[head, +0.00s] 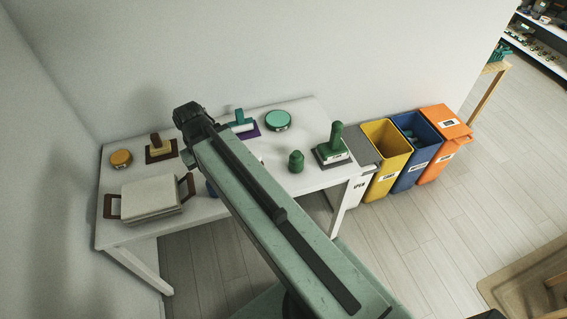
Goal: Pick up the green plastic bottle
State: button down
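A dark green upright object (336,138), shaped like a bottle, stands on a dark base with a white label at the right end of the white table (225,207). A smaller green object with a rounded top (296,161) stands just left of it. I cannot tell for sure which of the two is the green plastic bottle. My arm crosses the middle of the head view from the lower right, left of both green objects. Its far end is dark, and no gripper fingers show. My arm hides part of the table.
On the table are a pale box-like stack with brown handles (150,199), a yellow round tin (121,159), a yellow item on a brown base (160,148) and a teal round tin (278,120). Yellow (384,165), blue (413,165) and orange (440,155) bins stand right of it.

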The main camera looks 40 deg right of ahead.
aim_at(296, 165)
jog(key=u, duration=2.5)
jog(key=k, duration=1.9)
jog(key=u, duration=0.35)
